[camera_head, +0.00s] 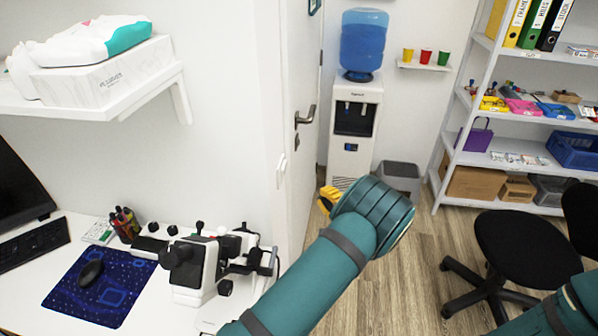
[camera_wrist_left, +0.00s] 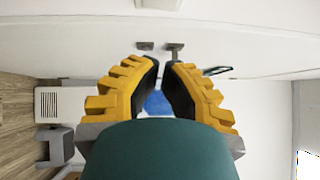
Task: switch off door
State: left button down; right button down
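The white door (camera_head: 299,60) stands in the middle of the head view, with a grey lever handle (camera_head: 305,116) and a small lock plate below it. A small white fitting (camera_head: 281,168), perhaps a switch, sits just left of the door; its details are too small to tell. My left gripper (camera_head: 328,200) is right of and below the handle, mostly hidden behind its own wrist. In the left wrist view its yellow fingers (camera_wrist_left: 163,62) are apart with a narrow empty gap. Grey handle parts (camera_wrist_left: 175,47) show beyond the fingertips. My right gripper is out of view.
A water cooler (camera_head: 353,125) and grey bin (camera_head: 400,178) stand beyond the door. Shelves (camera_head: 470,117) and a black chair (camera_head: 515,245) are at the right. A desk (camera_head: 60,318) with a microscope (camera_head: 195,268) is at the lower left. Open floor lies between.

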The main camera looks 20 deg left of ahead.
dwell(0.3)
pick_arm(q)
send_near(285, 169)
jog(key=w+a, duration=0.5)
jog(key=shift+a, duration=0.4)
jog(key=shift+s+a+r, duration=0.1)
jog(key=shift+r, duration=0.05)
jog(key=shift+s+a+r+n+g+h+p, duration=0.1)
jog(key=shift+a+r+n+g+h+p, duration=0.3)
jog(key=shift+n+p, duration=0.3)
jog(key=shift+n+h+p, duration=0.3)
jog(key=shift+p, duration=0.05)
jog(key=shift+f, duration=0.2)
